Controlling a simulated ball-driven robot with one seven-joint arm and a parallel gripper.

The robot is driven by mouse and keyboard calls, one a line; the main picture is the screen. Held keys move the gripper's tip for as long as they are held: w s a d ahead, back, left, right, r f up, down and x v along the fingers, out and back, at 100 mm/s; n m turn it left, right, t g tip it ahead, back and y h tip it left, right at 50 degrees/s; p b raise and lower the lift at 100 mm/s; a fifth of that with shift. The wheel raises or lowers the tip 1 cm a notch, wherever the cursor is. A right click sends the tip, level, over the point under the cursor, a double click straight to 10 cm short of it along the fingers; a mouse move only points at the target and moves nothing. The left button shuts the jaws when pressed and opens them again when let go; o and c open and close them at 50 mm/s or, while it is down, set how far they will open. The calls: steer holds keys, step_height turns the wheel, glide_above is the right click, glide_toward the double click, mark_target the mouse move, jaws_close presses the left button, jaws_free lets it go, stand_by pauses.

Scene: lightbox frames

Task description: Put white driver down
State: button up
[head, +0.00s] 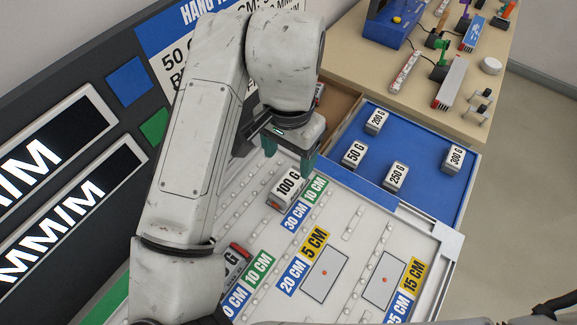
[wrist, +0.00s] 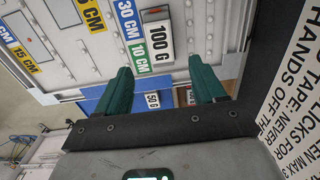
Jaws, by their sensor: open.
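My gripper (head: 290,157) has two teal fingers spread apart with nothing between them. It hangs over the upper part of the white peg board (head: 345,232), just above the block marked 100 G (head: 287,186). In the wrist view, my gripper (wrist: 162,72) is also open and empty, and the 100 G block (wrist: 159,41) lies on the board beyond the fingertips. No thing is clearly recognisable as a white driver. A white block with a red end (head: 237,262) lies on the board, partly hidden by my arm.
A blue tray (head: 425,180) holds several white weight blocks. A tan table (head: 400,95) behind it carries white bars with red ends (head: 452,84), a blue box and small parts. A dark sign wall (head: 75,65) stands close on the left. The board's lower right has bare room.

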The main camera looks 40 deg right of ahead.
step_height(320, 180, up, 6)
steer(key=shift+f, duration=0.1)
stand_by(2.0)
